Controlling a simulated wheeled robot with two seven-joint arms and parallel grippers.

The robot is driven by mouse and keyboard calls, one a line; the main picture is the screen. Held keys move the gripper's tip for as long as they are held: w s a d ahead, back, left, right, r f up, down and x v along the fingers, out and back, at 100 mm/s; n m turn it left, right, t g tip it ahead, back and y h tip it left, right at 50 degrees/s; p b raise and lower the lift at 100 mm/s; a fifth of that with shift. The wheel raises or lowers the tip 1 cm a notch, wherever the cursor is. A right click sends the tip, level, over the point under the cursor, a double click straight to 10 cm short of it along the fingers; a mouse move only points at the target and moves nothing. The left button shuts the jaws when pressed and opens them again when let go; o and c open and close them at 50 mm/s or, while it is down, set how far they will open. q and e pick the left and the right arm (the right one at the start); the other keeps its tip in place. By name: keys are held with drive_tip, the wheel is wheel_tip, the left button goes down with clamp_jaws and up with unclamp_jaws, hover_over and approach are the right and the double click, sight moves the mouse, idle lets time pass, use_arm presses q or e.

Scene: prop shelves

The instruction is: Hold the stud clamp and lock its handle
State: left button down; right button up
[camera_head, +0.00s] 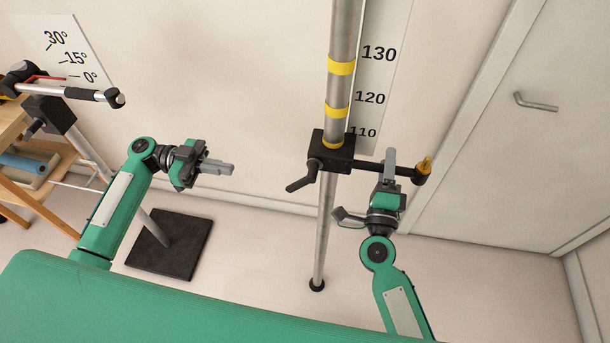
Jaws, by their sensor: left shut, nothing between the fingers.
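The stud clamp is a black block (331,150) around a grey upright pole (324,225), with yellow bands above it. Its black handle (302,177) sticks out down and to the left. A dark bar (371,165) runs right from the block to an end piece with a brass-coloured stud (425,166). My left gripper (230,168) is shut and empty, left of the handle and apart from it. My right gripper (389,155) points up at the bar, with a grey finger overlapping it. Whether its fingers close on the bar is hidden.
A height scale (379,75) stands behind the pole. A door with a lever handle (536,102) is at the right. At the left are a stand with a black base plate (187,262), an angle chart (75,45) and a wooden rack (35,200). Space between my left gripper and the pole is clear.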

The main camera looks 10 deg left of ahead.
drive_tip(key=shift+s, duration=0.1)
drive_tip(key=s, duration=1.1)
idle(0.4)
drive_tip(key=shift+w, duration=0.1)
